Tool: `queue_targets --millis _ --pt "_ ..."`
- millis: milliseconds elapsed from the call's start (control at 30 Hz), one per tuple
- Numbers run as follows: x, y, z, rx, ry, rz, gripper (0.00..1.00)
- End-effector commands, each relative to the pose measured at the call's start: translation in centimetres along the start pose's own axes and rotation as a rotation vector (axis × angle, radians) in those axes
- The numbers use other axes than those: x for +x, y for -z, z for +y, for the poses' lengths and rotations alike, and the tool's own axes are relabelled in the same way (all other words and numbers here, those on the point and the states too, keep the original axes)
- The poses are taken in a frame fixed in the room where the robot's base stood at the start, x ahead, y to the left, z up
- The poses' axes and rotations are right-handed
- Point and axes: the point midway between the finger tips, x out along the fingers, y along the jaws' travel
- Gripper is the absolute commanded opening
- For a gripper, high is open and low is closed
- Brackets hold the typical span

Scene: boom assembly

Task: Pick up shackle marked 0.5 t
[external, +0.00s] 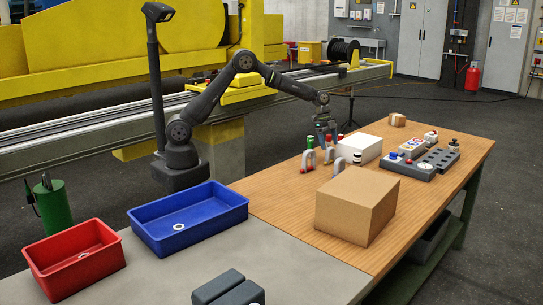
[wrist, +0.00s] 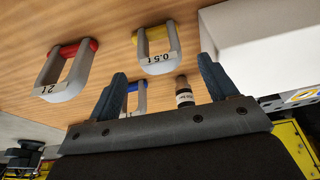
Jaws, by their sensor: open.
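The shackle marked 0.5 t (wrist: 158,66) is grey with a yellow pin and a white label. It stands on the wooden table top, ahead of my fingertips in the wrist view. My gripper (wrist: 162,68) is open, and nothing is held between its fingers. It also shows low over the table in the external view (external: 326,138), near a group of shackles. A shackle marked 2 t (wrist: 66,72) with a red pin stands to the left. A blue-pinned shackle (wrist: 134,98) is partly hidden by my gripper.
A white box (external: 360,148) stands close by, right of my fingers in the wrist view. A cardboard box (external: 356,205) stands nearer the camera. Blue (external: 188,215) and red (external: 75,258) bins are at the left.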

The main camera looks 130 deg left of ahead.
Motion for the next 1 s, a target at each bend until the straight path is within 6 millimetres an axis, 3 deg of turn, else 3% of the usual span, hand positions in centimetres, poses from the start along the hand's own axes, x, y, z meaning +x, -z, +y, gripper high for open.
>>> queue_targets --millis 167,433,700,1000 --pt "1.0 0.1 0.0 0.0 -0.001 -0.001 0.78" --pt "4.9 0.2 0.0 -0.001 -0.002 -0.001 0.78" --pt "5.4 0.3 0.0 -0.001 0.001 0.001 0.78" --pt "5.3 0.3 -0.1 -0.001 0.002 0.001 0.21"
